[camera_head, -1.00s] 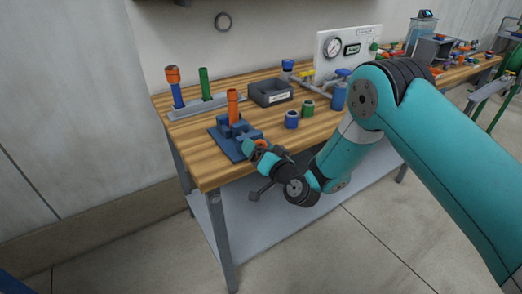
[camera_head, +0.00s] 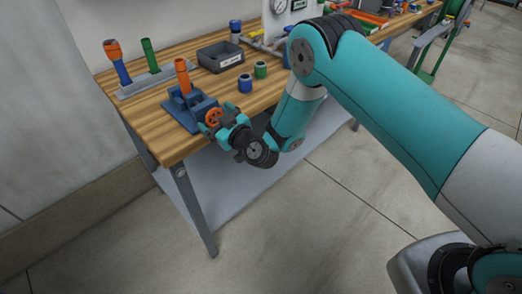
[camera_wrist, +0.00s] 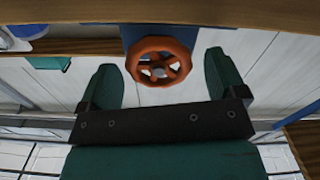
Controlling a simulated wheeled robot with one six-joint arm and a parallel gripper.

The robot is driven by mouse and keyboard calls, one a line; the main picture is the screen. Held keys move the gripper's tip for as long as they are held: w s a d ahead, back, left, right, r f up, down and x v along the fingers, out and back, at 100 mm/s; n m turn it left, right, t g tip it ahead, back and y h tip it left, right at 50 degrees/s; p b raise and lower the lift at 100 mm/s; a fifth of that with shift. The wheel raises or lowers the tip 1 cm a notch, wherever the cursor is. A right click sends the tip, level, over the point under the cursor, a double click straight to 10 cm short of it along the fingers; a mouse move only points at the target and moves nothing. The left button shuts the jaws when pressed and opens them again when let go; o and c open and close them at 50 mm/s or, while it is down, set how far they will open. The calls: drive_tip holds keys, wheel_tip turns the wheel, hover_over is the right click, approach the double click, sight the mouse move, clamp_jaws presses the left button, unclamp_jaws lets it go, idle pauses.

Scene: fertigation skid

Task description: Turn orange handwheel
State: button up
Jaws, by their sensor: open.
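The orange handwheel (camera_wrist: 160,61) shows in the wrist view at the top middle, a spoked ring with a hub. It sits between the two dark green fingers of my gripper (camera_wrist: 160,82), which are spread with a gap to the wheel on each side. In the head view the handwheel (camera_head: 214,117) is on the near side of a blue fixture (camera_head: 190,108) at the table's front edge. My gripper (camera_head: 217,127) is right at the wheel and partly hides it. Whether a finger touches the wheel cannot be told.
An orange upright tube (camera_head: 183,76) stands in the blue fixture. A grey rack (camera_head: 145,82) holds an orange-blue and a green piece. A dark bin (camera_head: 221,57), a blue cap (camera_head: 245,84) and a green cap (camera_head: 261,70) stand on the wooden table (camera_head: 140,110).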

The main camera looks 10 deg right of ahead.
sight(216, 120)
drive_tip(key=s+f+b, duration=0.1)
drive_tip(key=b, duration=0.1)
drive_tip(key=shift+d+b, duration=0.4)
drive_tip(key=b+v, duration=0.4)
drive_tip(key=b, duration=0.4)
drive_tip(key=shift+b, duration=0.35)
drive_tip(key=s+d+m+b, duration=0.5)
drive_tip(key=s+b, duration=0.5)
drive_tip(key=b, duration=0.5)
drive_tip(key=shift+d+b, duration=0.4)
drive_tip(key=shift+d, duration=0.5)
drive_tip(key=shift+s, duration=0.1)
drive_tip(key=shift+c, duration=0.5)
